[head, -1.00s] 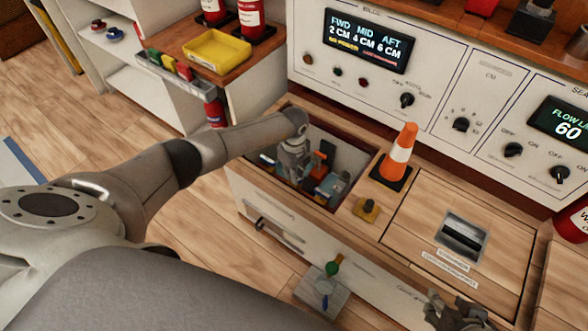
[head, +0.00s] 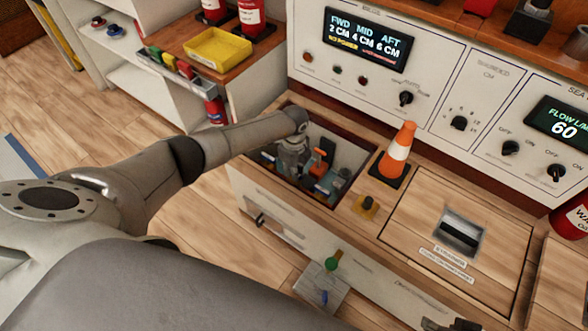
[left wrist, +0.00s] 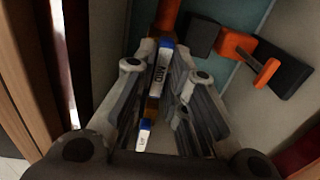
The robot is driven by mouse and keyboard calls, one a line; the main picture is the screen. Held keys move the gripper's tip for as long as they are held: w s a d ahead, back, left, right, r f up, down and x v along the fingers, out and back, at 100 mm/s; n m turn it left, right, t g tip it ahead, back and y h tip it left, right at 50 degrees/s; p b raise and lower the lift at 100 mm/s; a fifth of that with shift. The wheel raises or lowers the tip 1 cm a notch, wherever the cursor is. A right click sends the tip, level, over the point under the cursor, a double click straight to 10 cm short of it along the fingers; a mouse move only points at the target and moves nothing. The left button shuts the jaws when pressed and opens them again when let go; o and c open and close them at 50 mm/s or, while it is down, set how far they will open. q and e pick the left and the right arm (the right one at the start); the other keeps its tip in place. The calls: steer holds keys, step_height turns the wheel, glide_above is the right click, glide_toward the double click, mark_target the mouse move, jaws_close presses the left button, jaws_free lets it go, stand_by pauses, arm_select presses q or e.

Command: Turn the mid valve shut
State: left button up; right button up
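My left gripper (head: 293,165) reaches down into an open bay in the wooden bench. In the left wrist view, a blue-and-white piece labelled MID (left wrist: 160,72) lies between the tips of my left gripper (left wrist: 165,50). The fingers are close on both its sides; I cannot tell whether they press on it. A second blue-and-white label (left wrist: 144,135) shows nearer the palm, too blurred to read. An orange handle (left wrist: 265,72) sits at the right on a dark part.
The bay's wooden rim (head: 352,205) closely surrounds my left gripper. An orange-and-white cone (head: 397,152) stands right of the bay. A yellow-based knob (head: 366,205) sits on the bench. The panel display (head: 366,40) reads FWD 2, MID 4, AFT 6 cm.

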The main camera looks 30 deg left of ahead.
arm_select(q)
steer(key=o, duration=0.4)
steer(key=shift+c, duration=0.2)
steer(key=shift+r, duration=0.1)
step_height(320, 180, up, 12)
stand_by(0.6)
